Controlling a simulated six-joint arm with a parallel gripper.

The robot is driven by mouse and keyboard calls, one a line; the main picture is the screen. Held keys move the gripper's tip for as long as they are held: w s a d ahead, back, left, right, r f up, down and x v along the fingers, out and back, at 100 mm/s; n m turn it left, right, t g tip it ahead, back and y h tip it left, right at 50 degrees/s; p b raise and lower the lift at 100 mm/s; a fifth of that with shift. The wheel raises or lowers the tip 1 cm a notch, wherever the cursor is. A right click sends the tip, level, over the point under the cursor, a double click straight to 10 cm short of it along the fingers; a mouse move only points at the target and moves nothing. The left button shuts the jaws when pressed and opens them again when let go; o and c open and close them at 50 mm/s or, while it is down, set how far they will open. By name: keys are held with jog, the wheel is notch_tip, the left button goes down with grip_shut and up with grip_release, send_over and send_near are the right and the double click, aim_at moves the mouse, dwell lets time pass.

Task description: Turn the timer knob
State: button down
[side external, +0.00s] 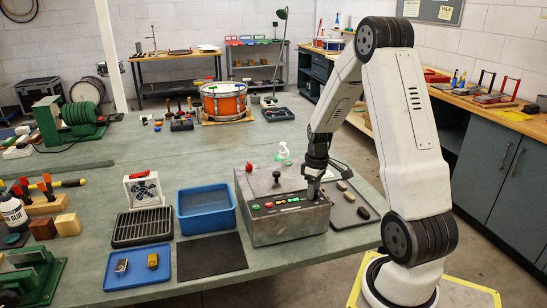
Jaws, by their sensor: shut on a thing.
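A grey metal control box (286,226) stands on the green bench near its front right edge. It has a red button, lit green and yellow indicators on its front edge and a black-topped lever (276,178) on its top. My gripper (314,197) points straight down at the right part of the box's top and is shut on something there. The timer knob cannot be made out; the gripper covers that spot, so the knob is probably what is between the fingers. The fingertips are small and dark in this view.
A blue bin (206,222), a black rack (142,227), a dark mat (211,256) and a small blue tray (136,281) lie left of the box. A dark tray (350,213) with several blocks lies close on the right. A spray bottle (284,154) stands behind.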

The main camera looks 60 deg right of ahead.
jog(key=m, duration=0.5)
jog(key=shift+s+m, duration=0.1)
jog(key=shift+m, duration=0.2)
jog(key=m, duration=0.9)
jog(key=shift+a+m+t, duration=0.1)
jog(key=shift+m+t, duration=0.2)
jog(key=shift+m, duration=0.1)
jog(key=m, duration=0.5)
jog(key=shift+h, duration=0.4)
jog(key=shift+c, duration=1.4)
grip_release()
